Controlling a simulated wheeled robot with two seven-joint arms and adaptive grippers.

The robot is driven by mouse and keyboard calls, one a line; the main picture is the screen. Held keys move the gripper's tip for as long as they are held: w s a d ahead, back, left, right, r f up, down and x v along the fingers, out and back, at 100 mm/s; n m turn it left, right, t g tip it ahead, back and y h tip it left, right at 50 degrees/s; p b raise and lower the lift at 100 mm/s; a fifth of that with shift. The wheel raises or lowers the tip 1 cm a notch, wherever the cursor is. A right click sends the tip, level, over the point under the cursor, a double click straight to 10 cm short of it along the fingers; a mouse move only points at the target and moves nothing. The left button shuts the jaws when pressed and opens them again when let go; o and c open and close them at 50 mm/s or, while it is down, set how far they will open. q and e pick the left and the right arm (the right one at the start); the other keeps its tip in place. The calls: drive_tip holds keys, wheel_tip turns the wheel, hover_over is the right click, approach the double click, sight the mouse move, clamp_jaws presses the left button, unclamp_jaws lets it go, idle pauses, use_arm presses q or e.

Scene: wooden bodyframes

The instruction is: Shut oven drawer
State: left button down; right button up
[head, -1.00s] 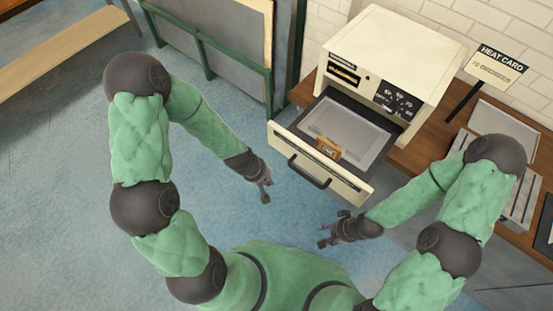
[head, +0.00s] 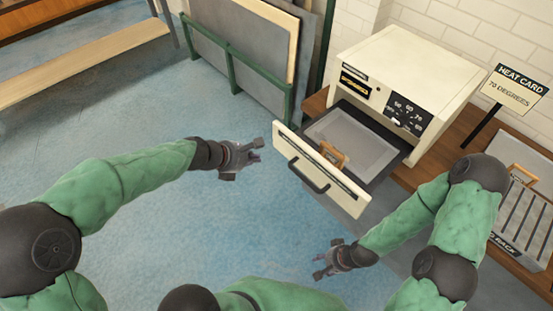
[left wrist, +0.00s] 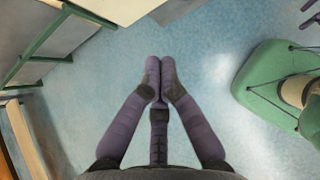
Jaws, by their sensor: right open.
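The cream oven (head: 410,75) stands on a wooden counter. Its drawer (head: 318,172) is pulled out, with a dark handle (head: 308,176) on the cream front. A small wooden frame (head: 333,154) is in the drawer on a grey plate. My left gripper (head: 256,150) is just left of the drawer's front panel, apart from it. In the left wrist view its fingertips (left wrist: 159,62) meet with nothing between them. My right gripper (head: 322,266) is open and empty, below the drawer front in the picture and apart from it.
A heat card sign (head: 514,86) reading 70 degrees stands right of the oven. A slotted rack (head: 522,225) is on the counter (head: 400,184) at the right. A green stand with panels (head: 235,65) is behind my left gripper. Blue floor is clear before the drawer.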

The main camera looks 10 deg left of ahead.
use_arm(q)
drive_tip(key=b, duration=0.5)
approach(287, 152)
drive_tip(key=shift+n, duration=0.4)
drive_tip(key=x, duration=0.5)
drive_tip(key=shift+d, duration=0.1)
use_arm(e)
wheel_tip(287, 152, down, 5)
drive_tip(key=shift+r, duration=0.15)
